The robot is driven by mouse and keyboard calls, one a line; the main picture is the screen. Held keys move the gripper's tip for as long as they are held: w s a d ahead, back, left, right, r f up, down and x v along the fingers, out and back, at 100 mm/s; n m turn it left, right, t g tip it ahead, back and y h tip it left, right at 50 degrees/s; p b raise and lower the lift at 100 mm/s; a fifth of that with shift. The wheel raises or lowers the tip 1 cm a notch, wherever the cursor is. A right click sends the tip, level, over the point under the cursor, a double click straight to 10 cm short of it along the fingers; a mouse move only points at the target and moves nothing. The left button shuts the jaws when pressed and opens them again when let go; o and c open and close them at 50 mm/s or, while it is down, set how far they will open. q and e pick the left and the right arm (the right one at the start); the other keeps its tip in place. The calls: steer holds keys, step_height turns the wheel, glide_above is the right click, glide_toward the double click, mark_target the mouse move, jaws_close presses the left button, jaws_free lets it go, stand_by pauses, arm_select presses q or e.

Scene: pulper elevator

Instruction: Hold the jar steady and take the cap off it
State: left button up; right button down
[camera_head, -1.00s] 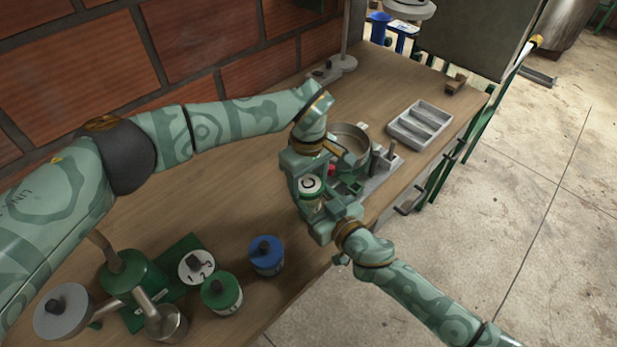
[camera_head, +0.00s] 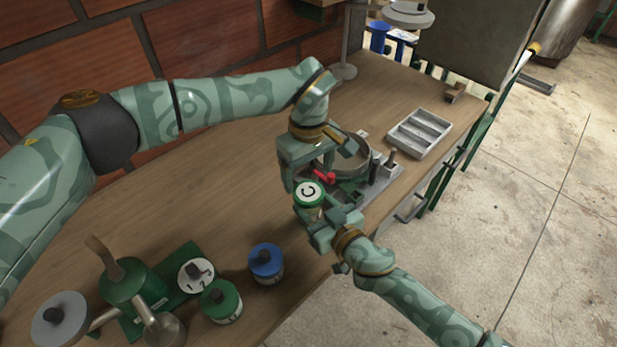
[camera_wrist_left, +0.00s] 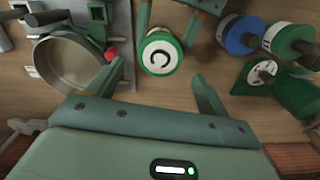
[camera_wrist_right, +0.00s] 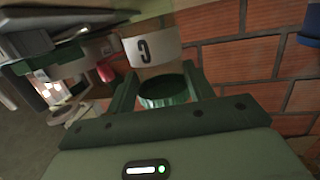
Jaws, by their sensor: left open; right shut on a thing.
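The jar (camera_head: 311,213) stands upright at the bench's front edge, partly hidden by my right gripper. My right gripper (camera_head: 321,224) is shut on the jar from the front right. My left gripper (camera_head: 304,178) is open behind and above the cap. Its fingers (camera_wrist_left: 155,85) look apart from the cap.
A round metal pan (camera_head: 350,158) and a red knob (camera_head: 324,177) sit close behind the jar. A grey sectioned tray (camera_head: 420,133) lies at right. Blue (camera_head: 266,262) and green (camera_head: 221,300) lidded jars stand front left, near a green device (camera_head: 126,280). Mid-bench is clear.

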mark_target(308, 192)
arm_select(q)
step_height(308, 192, up, 3)
steer(key=shift+f+m, duration=0.2)
steer(key=shift+m, duration=1)
steer(key=shift+f, duration=0.15)
step_height(308, 192, down, 8)
steer(key=shift+r, duration=0.2)
steer(key=c, duration=1)
steer(key=n, duration=0.6)
steer(key=shift+n, duration=0.3)
